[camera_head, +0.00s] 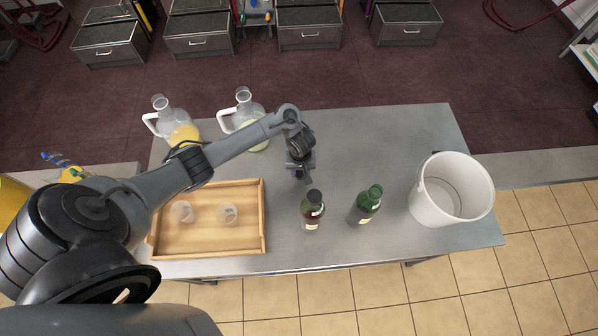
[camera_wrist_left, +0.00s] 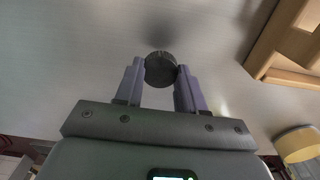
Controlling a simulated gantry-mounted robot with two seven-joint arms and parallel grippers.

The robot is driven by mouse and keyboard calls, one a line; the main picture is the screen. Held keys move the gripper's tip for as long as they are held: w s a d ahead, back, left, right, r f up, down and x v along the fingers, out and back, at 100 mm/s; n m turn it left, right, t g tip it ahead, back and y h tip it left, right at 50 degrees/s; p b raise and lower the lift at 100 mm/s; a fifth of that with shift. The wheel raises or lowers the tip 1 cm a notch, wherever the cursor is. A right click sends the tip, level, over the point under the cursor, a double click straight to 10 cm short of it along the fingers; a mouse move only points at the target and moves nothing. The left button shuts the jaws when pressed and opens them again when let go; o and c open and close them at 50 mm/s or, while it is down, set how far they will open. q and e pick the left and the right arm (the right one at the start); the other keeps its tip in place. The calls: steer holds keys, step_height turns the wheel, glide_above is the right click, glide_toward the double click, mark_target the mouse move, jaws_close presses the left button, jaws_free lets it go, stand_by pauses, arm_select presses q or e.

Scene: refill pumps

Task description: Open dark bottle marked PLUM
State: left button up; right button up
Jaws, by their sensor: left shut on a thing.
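Two dark green bottles stand upright near the table's front edge, one with a black cap (camera_head: 314,196) and one with a green top (camera_head: 375,191). The labels on the black-capped bottle (camera_head: 312,214) and the green-topped bottle (camera_head: 362,211) are too small to read, so I cannot tell which says PLUM. The bottle's body does not show there. My right gripper is not in view.
A wooden tray (camera_head: 208,252) with two clear cups lies to the left. Two glass jugs, one with orange liquid (camera_head: 184,134) and one with pale liquid (camera_head: 243,103), stand at the back left. A white bucket (camera_head: 424,202) stands at the right. The back right of the table is clear.

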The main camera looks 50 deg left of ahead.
mark_target(299, 172)
arm_select(q)
steer(key=shift+a+f, duration=0.3)
step_height(299, 172, down, 3)
steer(key=shift+f+b, duration=0.1)
steer(key=shift+b, duration=0.75)
steer(key=shift+f, duration=0.3)
steer(key=shift+f, duration=0.1)
steer(key=o, duration=1.2)
